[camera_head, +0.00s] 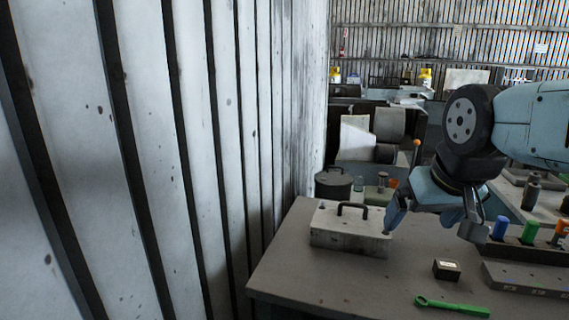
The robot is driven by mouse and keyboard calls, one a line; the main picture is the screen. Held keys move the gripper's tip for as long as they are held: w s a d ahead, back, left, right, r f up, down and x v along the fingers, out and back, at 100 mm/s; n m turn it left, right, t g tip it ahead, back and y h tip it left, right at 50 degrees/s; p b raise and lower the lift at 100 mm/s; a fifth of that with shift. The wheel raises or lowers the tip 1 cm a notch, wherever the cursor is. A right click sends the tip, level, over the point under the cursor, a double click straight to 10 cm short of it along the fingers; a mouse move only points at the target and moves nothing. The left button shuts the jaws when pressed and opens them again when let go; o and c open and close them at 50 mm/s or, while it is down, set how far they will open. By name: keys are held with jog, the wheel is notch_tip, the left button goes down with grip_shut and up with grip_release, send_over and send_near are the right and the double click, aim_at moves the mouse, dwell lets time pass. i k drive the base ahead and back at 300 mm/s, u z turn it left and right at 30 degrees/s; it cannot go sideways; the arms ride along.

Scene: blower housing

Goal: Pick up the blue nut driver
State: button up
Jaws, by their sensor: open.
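A blue handle (500,229), which looks like the nut driver, stands upright in a dark holder at the right side of the table, with a green handle (530,232) and an orange one (560,231) to its right. Its lower part is hidden in the holder. My gripper (434,226) is open and empty above the table, to the left of the blue handle and apart from it. One finger is near the toolbox and the other is close to the holder's left end in the picture.
A grey toolbox (348,232) with a dark handle sits on the table (340,285). A small black box (446,270) and a green wrench (452,306) lie in front. A corrugated metal wall (190,160) rises at left.

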aim_at(501, 224)
jog(key=u, duration=0.7)
jog(key=k, duration=1.05)
jog(key=z, duration=1.25)
jog(key=i, duration=1)
jog(key=z, duration=0.1)
